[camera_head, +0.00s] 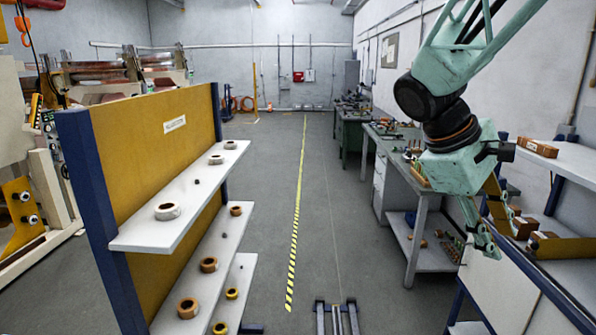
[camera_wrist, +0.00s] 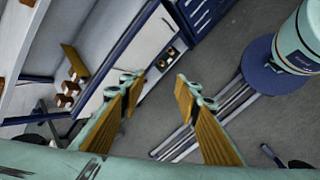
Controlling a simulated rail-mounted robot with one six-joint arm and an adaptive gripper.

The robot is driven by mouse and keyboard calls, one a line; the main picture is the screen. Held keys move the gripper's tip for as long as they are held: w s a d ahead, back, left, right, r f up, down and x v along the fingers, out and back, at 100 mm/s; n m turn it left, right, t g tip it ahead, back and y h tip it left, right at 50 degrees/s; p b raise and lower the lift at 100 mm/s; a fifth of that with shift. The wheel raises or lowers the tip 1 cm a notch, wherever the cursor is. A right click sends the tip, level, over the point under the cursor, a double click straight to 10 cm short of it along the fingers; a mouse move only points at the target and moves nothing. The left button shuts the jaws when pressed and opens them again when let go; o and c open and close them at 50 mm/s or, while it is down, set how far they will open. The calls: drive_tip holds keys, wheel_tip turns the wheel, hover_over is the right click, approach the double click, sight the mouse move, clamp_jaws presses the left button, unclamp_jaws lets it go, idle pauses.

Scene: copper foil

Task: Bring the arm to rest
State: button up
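My arm reaches in from the upper right of the head view, bent down in front of the right-hand shelf unit. My gripper (camera_head: 487,232) points downward beside the shelf's near edge. In the wrist view my gripper (camera_wrist: 159,82) has its two yellow-padded fingers well apart. Nothing shows between them except grey floor and part of the shelf unit farther off. The gripper appears empty, and it is hard to tell in the head view how close it is to the shelf.
A white shelf unit (camera_head: 578,157) with brown blocks (camera_head: 537,148) stands at right. A left rack (camera_head: 200,190) carries several tape rolls (camera_head: 167,211). Workbenches (camera_head: 397,150) line the right wall. The aisle with a yellow striped line (camera_head: 297,215) is clear. Metal rails (camera_head: 337,318) lie on the floor.

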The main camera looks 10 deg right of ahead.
drive_tip(key=s+a+f+m+t+y+b, duration=0.1)
drive_tip(key=s+a+m+t+y, duration=0.1)
drive_tip(key=s+a, duration=0.7)
drive_tip(key=s+a+f+m+t+y+b, duration=0.1)
drive_tip(key=s+a+m+t+y, duration=0.1)
drive_tip(key=s+a, duration=0.7)
drive_tip(key=a+t+y, duration=0.1)
drive_tip(key=a+y, duration=0.1)
drive_tip(key=a, duration=0.6)
drive_tip(key=shift+s+y, duration=0.3)
drive_tip(key=shift+y, duration=0.1)
drive_tip(key=shift+f, duration=0.1)
